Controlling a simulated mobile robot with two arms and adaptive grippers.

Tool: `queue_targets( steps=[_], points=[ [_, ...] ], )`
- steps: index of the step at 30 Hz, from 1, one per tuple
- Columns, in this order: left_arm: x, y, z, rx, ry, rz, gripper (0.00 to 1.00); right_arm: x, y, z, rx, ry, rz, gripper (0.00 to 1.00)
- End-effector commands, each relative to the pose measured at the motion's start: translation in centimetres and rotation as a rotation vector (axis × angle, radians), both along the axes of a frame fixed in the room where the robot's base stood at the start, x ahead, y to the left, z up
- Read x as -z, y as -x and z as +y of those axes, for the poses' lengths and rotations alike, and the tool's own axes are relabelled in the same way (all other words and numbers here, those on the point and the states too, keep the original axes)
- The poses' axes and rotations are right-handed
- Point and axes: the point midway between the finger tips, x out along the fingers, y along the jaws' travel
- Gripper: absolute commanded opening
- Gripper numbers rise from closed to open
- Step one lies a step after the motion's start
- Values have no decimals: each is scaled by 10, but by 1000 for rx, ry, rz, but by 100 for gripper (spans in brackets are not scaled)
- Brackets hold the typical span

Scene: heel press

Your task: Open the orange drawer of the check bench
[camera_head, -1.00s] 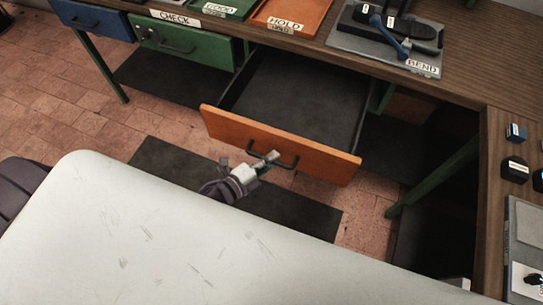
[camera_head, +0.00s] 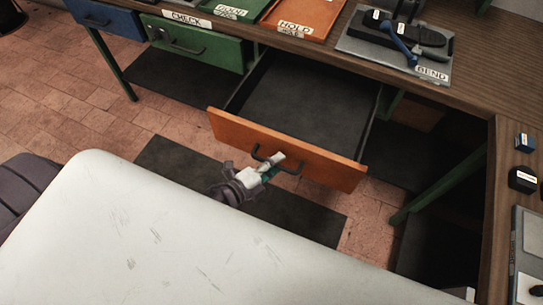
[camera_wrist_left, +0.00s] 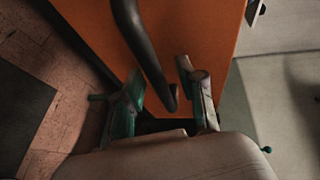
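The orange drawer (camera_head: 308,157) of the check bench stands pulled well out, its dark interior (camera_head: 305,95) visible and empty. Its black bar handle (camera_head: 288,168) is on the front panel. In the left wrist view the orange front (camera_wrist_left: 200,32) fills the upper middle, and the handle (camera_wrist_left: 143,45) runs down toward the gap between my fingers. My left gripper (camera_head: 268,170) is at the handle. In the wrist view its fingers (camera_wrist_left: 162,98) are spread apart with the handle's lower end between them and space beside it. My right gripper is out of view.
The green drawer (camera_head: 205,47) and blue drawer (camera_head: 98,18) to the left are shut. The bench top carries a green tray (camera_head: 238,8), an orange tray (camera_head: 303,14) and a grey BEND board (camera_head: 365,44). A green bench leg (camera_head: 440,183) stands right of the open drawer.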

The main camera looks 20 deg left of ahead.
Motion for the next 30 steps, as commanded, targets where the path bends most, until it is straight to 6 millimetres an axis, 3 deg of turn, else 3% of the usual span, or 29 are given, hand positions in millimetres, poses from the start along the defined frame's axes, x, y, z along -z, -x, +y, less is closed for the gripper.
queue_targets(
  steps=[5, 18, 30],
  points=[
    [-2, 17, 7, -1, 0, 4, 39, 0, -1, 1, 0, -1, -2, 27],
    [-19, 93, 43, -1, 0, 4, 39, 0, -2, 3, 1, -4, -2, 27],
    [-22, 107, 50, 0, 0, 0, 39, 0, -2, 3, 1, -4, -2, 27]
  ],
)
